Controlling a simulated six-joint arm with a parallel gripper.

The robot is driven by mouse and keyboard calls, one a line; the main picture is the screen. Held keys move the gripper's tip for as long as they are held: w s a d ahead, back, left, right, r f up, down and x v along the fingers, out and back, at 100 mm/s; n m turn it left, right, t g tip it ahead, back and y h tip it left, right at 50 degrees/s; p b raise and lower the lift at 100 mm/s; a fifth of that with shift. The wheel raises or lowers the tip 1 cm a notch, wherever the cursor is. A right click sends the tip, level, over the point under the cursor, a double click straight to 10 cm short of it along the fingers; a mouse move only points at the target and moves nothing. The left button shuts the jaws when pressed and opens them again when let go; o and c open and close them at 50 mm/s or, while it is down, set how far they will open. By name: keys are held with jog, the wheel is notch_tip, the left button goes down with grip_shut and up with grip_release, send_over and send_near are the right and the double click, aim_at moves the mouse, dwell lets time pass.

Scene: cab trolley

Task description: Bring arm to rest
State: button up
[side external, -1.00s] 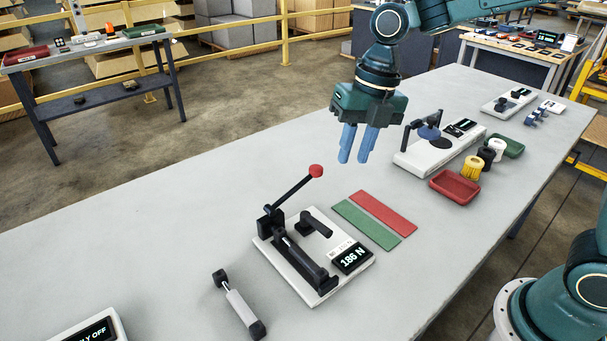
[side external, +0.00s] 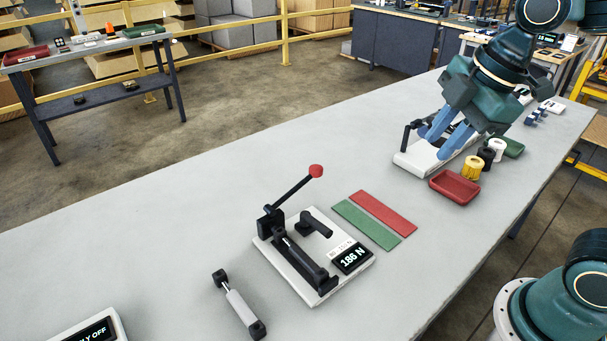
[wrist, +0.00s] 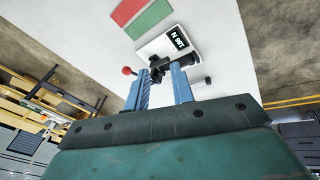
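My gripper (side external: 434,144) is at the upper right of the side external view, tilted, with its blue fingers pointing down and left. The fingers are apart and nothing is between them; they also show in the wrist view (wrist: 160,75). It hangs in the air in front of the white device (side external: 415,163) at the far part of the table and hides part of it. The test fixture with the red-knobbed lever (side external: 316,171) stands well away in the middle of the table, and its display reads 186 N. The wrist view shows that fixture's display (wrist: 178,42) beyond the fingers.
On the grey table (side external: 150,240) lie a grey cylinder with black ends (side external: 240,307), a green strip (side external: 365,225) and a red strip (side external: 383,212). A red tray (side external: 455,188), a yellow spool (side external: 471,168) and other spools stand at right. The table's left part is largely clear.

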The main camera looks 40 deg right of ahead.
jog(key=s+d+f+m+t+h, duration=0.1)
jog(key=s+d+m+t, duration=0.1)
jog(key=s+m, duration=0.6)
jog(key=d+m, duration=0.1)
jog(key=m, duration=0.4)
jog(key=shift+d, duration=0.3)
